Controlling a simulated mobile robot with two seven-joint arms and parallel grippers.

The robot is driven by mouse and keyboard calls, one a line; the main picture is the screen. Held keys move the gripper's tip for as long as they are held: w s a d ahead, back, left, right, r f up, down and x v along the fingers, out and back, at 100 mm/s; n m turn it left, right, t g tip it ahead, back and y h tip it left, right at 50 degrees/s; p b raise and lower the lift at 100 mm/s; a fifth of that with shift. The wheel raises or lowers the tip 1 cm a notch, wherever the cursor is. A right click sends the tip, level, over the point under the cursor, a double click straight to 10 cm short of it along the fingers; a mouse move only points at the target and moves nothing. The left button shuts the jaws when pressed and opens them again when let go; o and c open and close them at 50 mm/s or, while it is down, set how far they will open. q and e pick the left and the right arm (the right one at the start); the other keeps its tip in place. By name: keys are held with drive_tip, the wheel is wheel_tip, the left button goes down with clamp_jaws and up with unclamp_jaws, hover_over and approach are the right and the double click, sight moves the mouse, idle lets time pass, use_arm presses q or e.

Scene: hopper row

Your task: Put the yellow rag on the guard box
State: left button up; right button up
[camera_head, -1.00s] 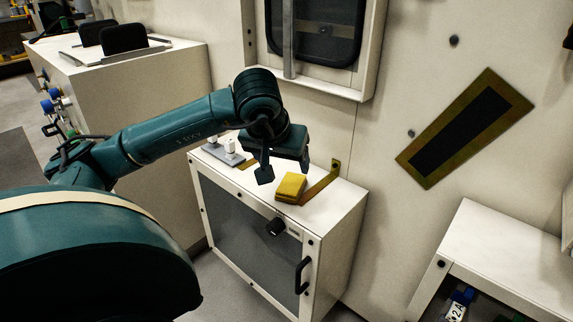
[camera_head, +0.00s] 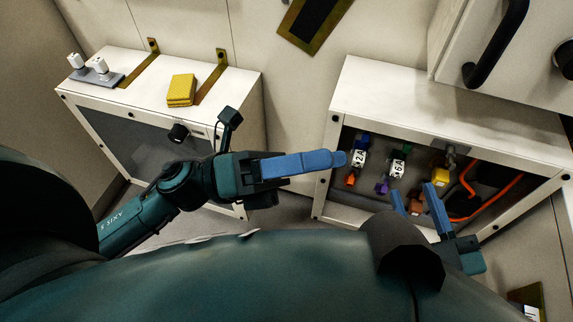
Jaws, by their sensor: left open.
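The yellow rag (camera_head: 181,89), a folded block, lies on the top of a low white box (camera_head: 145,92) at the upper left. That box has a dark see-through front panel, and I take it to be the guard box. My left gripper (camera_head: 338,159) is open and empty, its blue fingers pointing right, in front of the gap between this box and the open cabinet. It is well to the right of the rag and not touching it. My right gripper (camera_head: 416,196) is open with nothing between its blue fingers, in front of the open cabinet.
Brass brackets (camera_head: 212,78) and a grey plate with white knobs (camera_head: 95,72) share the box top. The open white cabinet (camera_head: 440,105) holds tagged valves and orange hose. A white unit with a black handle (camera_head: 497,45) overhangs it at the upper right.

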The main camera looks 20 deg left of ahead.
use_arm(q)
drive_tip(key=w+a+f+n+t+y, duration=0.1)
drive_tip(key=f+n+t+y, duration=0.3)
drive_tip(key=n, duration=1.2)
drive_tip(key=w+a+f+n+t+y, duration=0.2)
drive_tip(key=n+t+y, duration=0.6)
drive_tip(key=n, duration=0.9)
wheel_tip(320, 180, down, 2)
drive_tip(key=shift+w+a+f+y, duration=0.15)
drive_tip(key=shift+a+f+y, duration=0.05)
drive_tip(key=shift+a+y, duration=0.5)
drive_tip(key=shift+t, duration=0.3)
